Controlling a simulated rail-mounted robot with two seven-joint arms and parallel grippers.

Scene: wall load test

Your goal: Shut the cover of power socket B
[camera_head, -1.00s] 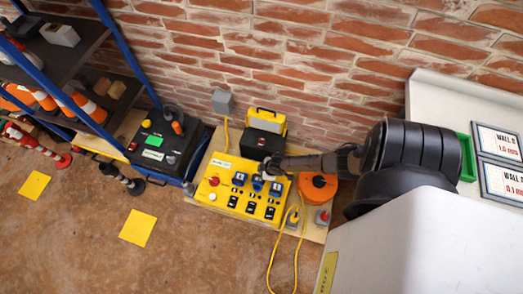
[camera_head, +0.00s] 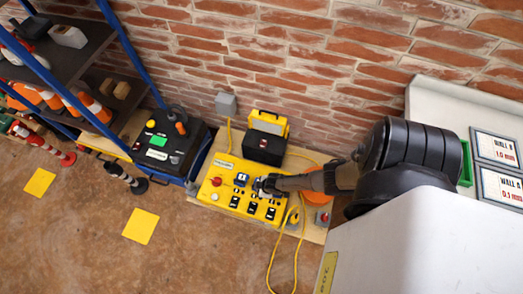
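The yellow power panel (camera_head: 217,192) sits on a wooden board by the brick wall. My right gripper (camera_head: 262,187) comes in from the right and is low over the middle of the socket row, hiding the sockets there. I cannot tell which one is socket B, whether its cover is up, or whether the gripper touches it. The gripper's fingers are too small to read. My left gripper is not in view.
A black case with a yellow lid (camera_head: 264,145) stands behind the panel. An orange reel (camera_head: 325,190) is partly hidden by my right arm. A yellow cable (camera_head: 275,252) runs over the floor. A black unit (camera_head: 165,148) and shelf (camera_head: 85,55) stand left.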

